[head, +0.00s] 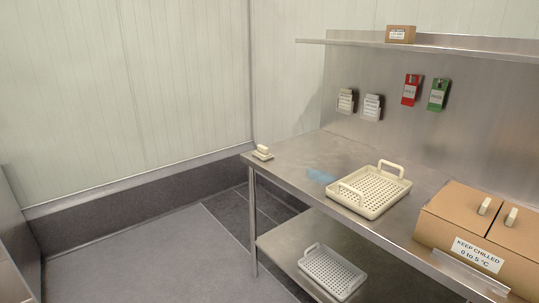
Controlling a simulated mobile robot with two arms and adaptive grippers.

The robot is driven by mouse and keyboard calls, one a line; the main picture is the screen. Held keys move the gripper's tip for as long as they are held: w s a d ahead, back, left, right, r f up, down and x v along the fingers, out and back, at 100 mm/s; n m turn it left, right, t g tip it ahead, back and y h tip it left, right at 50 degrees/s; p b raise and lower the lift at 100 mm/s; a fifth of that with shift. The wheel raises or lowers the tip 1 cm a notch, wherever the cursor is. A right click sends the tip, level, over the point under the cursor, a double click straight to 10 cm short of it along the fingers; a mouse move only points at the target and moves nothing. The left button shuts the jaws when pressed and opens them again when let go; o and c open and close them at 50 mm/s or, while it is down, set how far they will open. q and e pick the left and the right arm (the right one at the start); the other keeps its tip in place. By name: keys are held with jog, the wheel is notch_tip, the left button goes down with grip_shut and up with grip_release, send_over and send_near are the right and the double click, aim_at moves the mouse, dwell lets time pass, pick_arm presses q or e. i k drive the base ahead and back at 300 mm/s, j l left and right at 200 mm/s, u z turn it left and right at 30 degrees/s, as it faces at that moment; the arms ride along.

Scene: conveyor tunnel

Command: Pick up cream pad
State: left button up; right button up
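A small cream pad-like item (262,153) with a raised grip on top sits at the far left end of the steel table (290,165). It is small in the head view, and I cannot make out its details. It stands apart from the other things on the table. Neither of my grippers is in view.
A cream perforated tray (371,208) with two handles stands mid-table. A similar tray (332,271) is on the lower shelf. A cardboard box (440,233) labelled "keep chilled" is at right. A wall shelf (460,43) holds a small box (401,34). Floor at left is clear.

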aim_at(262, 153)
jog(key=i+j+z, duration=0.1)
jog(key=z, duration=0.35)
jog(key=i+j+z, duration=0.15)
jog(key=z, duration=0.3)
jog(key=i+j+z, duration=0.1)
jog(key=z, duration=0.35)
jog(key=i+j+z, duration=0.2)
jog(key=j+z, duration=0.2)
jog(key=j, duration=0.85)
jog(key=j+z, duration=0.45)
jog(key=j, duration=0.75)
